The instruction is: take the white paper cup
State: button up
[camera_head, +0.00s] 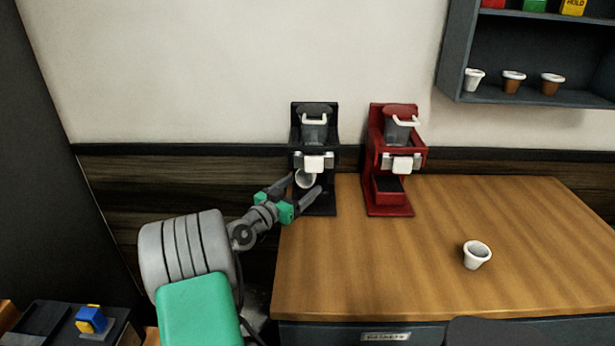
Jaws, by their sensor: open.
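A second white cup (477,255) stands upright and alone on the wooden table (400,265), well to the right of my gripper. A third white cup (474,79) stands on the wall shelf at the upper right. I cannot tell which of them is paper.
A red brewer (397,160) stands just right of the black one. Two brown cups (513,81) share the dark shelf (535,100). A blue and yellow item (91,319) sits on a dark unit at the lower left. The table's middle and right are mostly clear.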

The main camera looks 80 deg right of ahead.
aim_at(305, 180)
jog(key=x, duration=0.2)
jog(key=shift+s+d, duration=0.1)
jog(key=shift+d, duration=0.15)
jog(key=shift+c, duration=0.5)
jog(key=c, duration=1.3)
jog(key=shift+r, duration=0.1)
